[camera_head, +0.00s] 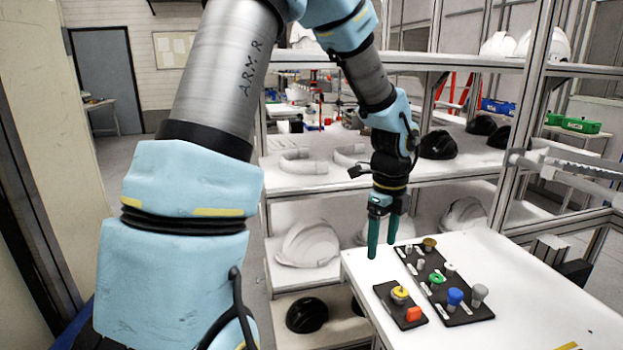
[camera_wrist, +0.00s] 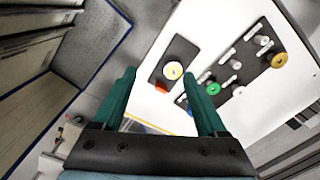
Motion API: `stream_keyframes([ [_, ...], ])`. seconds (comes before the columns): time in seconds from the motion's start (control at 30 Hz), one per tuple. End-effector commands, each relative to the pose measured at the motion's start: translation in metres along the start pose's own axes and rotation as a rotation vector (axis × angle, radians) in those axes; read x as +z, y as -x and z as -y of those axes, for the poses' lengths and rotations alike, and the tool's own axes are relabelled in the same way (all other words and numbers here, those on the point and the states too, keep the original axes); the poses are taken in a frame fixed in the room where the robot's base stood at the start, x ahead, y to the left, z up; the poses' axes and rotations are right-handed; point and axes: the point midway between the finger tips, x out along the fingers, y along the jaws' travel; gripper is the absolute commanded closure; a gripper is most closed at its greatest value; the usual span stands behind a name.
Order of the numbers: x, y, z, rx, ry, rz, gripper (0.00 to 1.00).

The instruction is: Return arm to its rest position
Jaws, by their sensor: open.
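My gripper (camera_head: 382,238) hangs from my arm with its green fingers pointing down, over the far left part of the white table (camera_head: 545,300). In the wrist view my gripper (camera_wrist: 160,88) shows two green fingers spread apart with nothing held between them. The fingers are clear of the parts on the table. My arm arches from the lower left of the head view, up past the top edge and down to the gripper.
A small black board (camera_head: 387,300) with yellow and orange parts and a longer black board (camera_head: 462,312) with several knobs lie on the table. Shelves with helmet shells (camera_head: 308,244) stand behind. A metal frame post (camera_head: 520,110) rises at right.

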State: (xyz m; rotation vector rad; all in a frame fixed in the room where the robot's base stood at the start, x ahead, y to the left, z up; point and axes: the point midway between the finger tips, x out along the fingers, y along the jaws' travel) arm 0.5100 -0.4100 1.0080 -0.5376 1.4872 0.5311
Motion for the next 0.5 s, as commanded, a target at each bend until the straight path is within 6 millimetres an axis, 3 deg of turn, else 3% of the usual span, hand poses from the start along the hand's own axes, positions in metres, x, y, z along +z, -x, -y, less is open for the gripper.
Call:
stream_keyframes([
  [0.03,0.019,0.004,-0.018,-0.002,0.173,0.010,0.25],
  [0.2,0.069,0.012,-0.083,-0.033,0.865,0.020,0.25],
  [0.33,0.096,0.018,-0.134,-0.068,1.398,0.010,0.25],
  [0.5,0.113,0.023,-0.190,-0.113,1.977,-0.026,0.25],
])
